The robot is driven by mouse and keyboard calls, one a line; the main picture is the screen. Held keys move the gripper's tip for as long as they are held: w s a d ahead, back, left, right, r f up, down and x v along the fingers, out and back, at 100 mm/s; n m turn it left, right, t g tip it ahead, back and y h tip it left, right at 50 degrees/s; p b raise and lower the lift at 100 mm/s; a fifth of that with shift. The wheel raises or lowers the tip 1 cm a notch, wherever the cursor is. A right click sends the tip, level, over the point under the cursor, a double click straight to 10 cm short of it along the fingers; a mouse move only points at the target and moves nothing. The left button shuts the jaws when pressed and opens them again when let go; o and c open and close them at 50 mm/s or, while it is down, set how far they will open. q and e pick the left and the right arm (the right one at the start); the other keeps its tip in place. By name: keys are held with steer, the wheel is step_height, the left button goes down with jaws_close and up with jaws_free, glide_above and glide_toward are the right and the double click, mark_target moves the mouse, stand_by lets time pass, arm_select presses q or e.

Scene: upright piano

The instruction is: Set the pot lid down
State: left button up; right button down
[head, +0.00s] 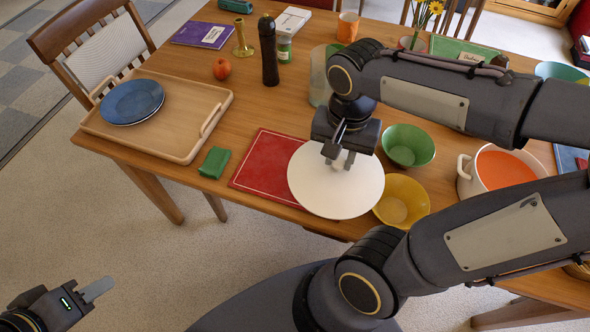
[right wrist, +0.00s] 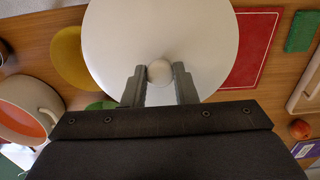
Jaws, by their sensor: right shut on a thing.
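The pot lid (head: 325,195) is a white disc with a round pale knob. My right gripper (head: 341,163) is shut on the knob from above; in the right wrist view its two fingers sit on either side of the knob (right wrist: 160,73). The lid is roughly level and covers part of the red mat (head: 262,165). I cannot tell whether it touches the mat or hangs above it. The pot (head: 468,181), white with orange contents, stands uncovered to the right. My left gripper (head: 97,289) is at the bottom left, away from the table; its opening is unclear.
A yellow bowl (head: 408,199) and a green bowl (head: 408,145) stand close right of the lid. A green cloth (head: 214,162) and a wooden tray (head: 181,140) with blue plates lie left. A dark pepper mill (head: 269,50) stands behind. The table's front edge is near the lid.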

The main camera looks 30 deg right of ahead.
mark_target(311, 150)
steer(key=w+f, duration=0.1)
steer(key=w, duration=0.1)
steer(key=w+a+f, duration=0.1)
steer(key=w, duration=0.2)
steer(key=w+f, duration=0.1)
steer(key=w, duration=0.2)
steer(key=shift+a+f, duration=0.25)
steer(key=shift+f, duration=0.05)
steer(key=shift+w+a+f+b, duration=0.15)
steer(key=shift+w+f, duration=0.75)
steer(key=shift+f, duration=0.65)
steer(key=shift+w+a+f+b, duration=0.15)
steer(key=shift+w+f, duration=0.8)
steer(key=shift+f, duration=0.6)
steer(key=shift+w+a+f+b, duration=0.15)
steer(key=shift+w+f, duration=0.75)
steer(key=shift+f, duration=0.65)
steer(key=shift+f, duration=0.1)
steer(key=shift+f, duration=0.15)
steer(key=c, duration=1.2)
jaws_free()
steer(key=shift+o, duration=0.2)
